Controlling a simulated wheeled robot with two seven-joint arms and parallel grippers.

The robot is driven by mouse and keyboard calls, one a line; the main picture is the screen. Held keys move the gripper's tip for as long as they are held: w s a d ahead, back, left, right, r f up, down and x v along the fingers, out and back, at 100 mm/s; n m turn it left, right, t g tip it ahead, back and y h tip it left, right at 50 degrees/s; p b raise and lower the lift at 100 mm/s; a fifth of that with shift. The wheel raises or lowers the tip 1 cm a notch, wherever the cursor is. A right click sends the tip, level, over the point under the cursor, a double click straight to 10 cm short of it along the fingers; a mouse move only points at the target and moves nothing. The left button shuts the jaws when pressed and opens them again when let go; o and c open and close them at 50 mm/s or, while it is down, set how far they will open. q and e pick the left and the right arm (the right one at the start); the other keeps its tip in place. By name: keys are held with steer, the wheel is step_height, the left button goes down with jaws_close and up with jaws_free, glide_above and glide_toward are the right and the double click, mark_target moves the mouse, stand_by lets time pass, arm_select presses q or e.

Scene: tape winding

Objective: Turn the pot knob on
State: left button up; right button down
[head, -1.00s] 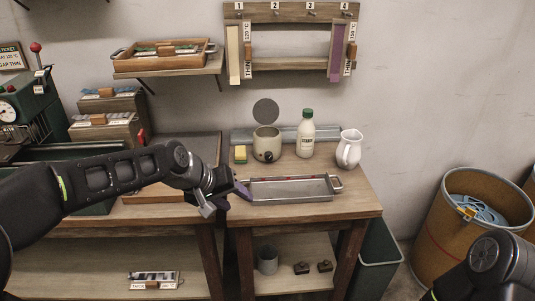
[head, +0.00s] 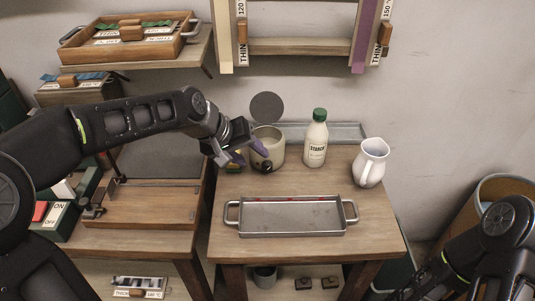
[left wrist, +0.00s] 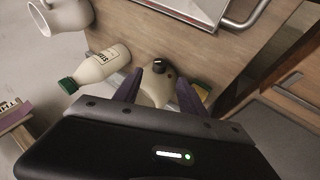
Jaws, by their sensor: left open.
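The pot (head: 270,146) is cream-coloured and stands at the back left of the right-hand table, with its round grey lid (head: 266,107) raised behind it. Its dark knob (head: 266,166) is on the front. In the left wrist view the pot (left wrist: 156,92) and knob (left wrist: 159,66) show between the fingertips. My left gripper (head: 243,160) is open and empty, at the pot's left front, close to the knob. I cannot tell whether a finger touches the pot. Of my right arm (head: 500,235) only links show at the lower right; its gripper is not visible.
A starch bottle (head: 315,142) and a white jug (head: 371,163) stand right of the pot. A metal tray (head: 293,216) lies in front. A yellow sponge (left wrist: 203,90) is beside the pot, mostly hidden in the head view. The table's right front is clear.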

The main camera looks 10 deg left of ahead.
mark_target(265, 166)
arm_select(q)
steer(key=shift+s, duration=0.2)
steer(key=shift+x, duration=3.95)
steer(key=shift+w, duration=0.1)
steer(key=shift+c, duration=0.2)
jaws_close()
